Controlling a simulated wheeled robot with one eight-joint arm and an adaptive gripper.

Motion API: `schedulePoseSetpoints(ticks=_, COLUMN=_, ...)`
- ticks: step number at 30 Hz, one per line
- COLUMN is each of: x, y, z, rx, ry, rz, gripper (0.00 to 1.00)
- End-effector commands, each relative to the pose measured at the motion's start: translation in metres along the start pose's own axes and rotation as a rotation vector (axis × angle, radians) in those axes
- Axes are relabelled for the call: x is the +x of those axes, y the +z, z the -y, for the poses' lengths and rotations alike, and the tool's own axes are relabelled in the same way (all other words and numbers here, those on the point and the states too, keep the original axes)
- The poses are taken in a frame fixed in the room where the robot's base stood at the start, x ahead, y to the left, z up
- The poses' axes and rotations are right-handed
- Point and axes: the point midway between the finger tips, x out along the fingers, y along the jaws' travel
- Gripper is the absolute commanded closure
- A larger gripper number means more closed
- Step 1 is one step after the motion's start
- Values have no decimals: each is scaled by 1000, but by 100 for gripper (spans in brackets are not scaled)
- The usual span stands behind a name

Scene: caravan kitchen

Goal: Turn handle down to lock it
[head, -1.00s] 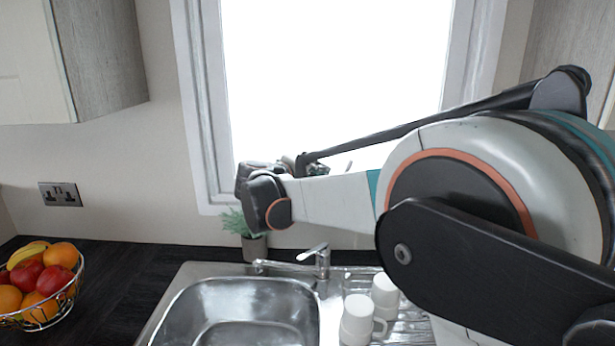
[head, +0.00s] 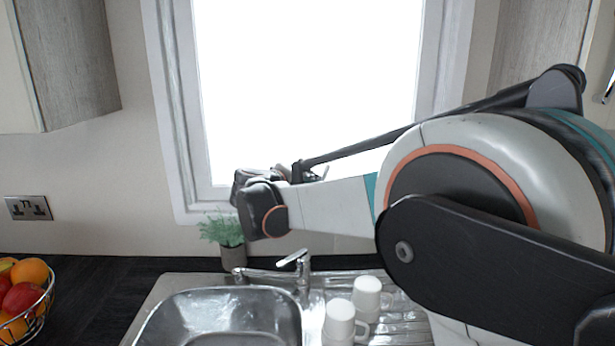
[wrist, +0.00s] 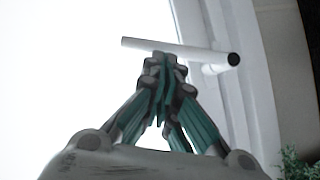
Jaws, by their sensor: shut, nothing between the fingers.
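The window handle (wrist: 196,52) shows in the wrist view as a pale bar with a dark round end at the right. It lies nearly crosswise in the picture, its right end slightly lower, with a short stem behind it near the frame. My gripper (wrist: 163,66) is shut and empty, its fingertips together just below the bar's middle in the picture. They overlap or come very close to it; I cannot tell if they touch.
Below the window are a steel sink (head: 225,312), a tap (head: 301,270), a potted plant (head: 232,250) and two white mugs (head: 340,318) on the drainer. A fruit basket (head: 25,300) stands at the left. A wall cupboard (head: 60,60) hangs upper left.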

Motion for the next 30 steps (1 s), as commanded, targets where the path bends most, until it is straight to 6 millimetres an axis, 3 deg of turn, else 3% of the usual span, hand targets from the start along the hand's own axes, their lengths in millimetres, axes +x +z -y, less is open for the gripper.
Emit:
schedulePoseSetpoints(ticks=20, x=5, y=8, z=-6, rx=99, ry=-67, rz=0, gripper=100)
schedulePoseSetpoints(ticks=30, x=14, y=21, z=-14, rx=247, ry=-168, rz=2, gripper=100)
